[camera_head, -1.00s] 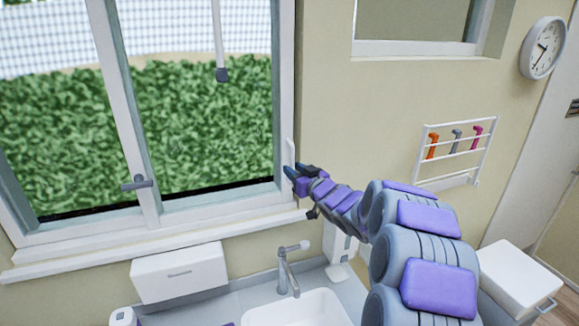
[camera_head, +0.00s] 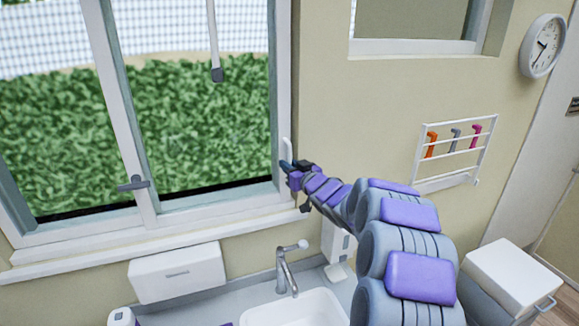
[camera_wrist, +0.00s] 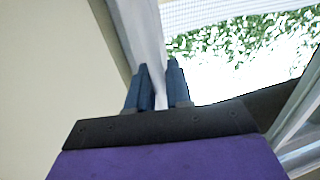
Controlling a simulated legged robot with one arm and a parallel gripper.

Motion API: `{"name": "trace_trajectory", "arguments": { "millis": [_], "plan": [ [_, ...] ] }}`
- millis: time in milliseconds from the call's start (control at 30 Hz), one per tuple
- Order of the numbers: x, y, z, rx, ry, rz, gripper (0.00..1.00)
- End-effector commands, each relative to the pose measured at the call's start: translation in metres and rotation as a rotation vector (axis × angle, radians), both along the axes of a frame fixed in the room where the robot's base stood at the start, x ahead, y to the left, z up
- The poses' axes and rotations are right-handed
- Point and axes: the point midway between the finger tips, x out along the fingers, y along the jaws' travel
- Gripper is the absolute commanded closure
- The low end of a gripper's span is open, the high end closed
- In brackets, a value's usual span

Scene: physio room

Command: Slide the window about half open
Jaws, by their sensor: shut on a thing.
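The window (camera_head: 198,207) has white frames and two panes, with green hedge behind the glass. A slim white upright handle (camera_head: 287,150) is on the right stile of the right pane. My gripper (camera_head: 286,166) is at the lower part of this handle, with its dark blue fingers shut on it. In the wrist view my gripper (camera_wrist: 158,70) has one finger on each side of a white strip, the handle, whose lower part is hidden between them. A grey latch (camera_head: 134,184) is on the middle upright. The right pane stands at the right side of the frame.
Below are a white sill (camera_head: 120,255), a white box (camera_head: 178,272), a tap (camera_head: 287,268) and a sink (camera_head: 300,308). A grey-tipped rod (camera_head: 217,74) hangs before the glass. A wall rack (camera_head: 455,155) is to the right.

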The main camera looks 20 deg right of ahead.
Motion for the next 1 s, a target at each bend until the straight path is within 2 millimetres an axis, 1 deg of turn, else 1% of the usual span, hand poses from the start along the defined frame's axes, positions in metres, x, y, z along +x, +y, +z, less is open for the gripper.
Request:
{"name": "trace_trajectory", "arguments": {
  "millis": [400, 567, 667, 733, 1000],
  "plan": [
    [-0.001, -0.002, -0.002, 0.001, 0.003, -0.003, 1.00],
    [-0.001, 0.006, -0.003, 0.001, 0.005, -0.001, 1.00],
    [-0.001, 0.022, -0.005, 0.000, 0.007, 0.002, 1.00],
    [-0.001, 0.038, -0.007, -0.002, 0.008, 0.004, 1.00],
    [-0.001, 0.111, -0.007, -0.007, 0.005, 0.006, 1.00]
  ]
}}
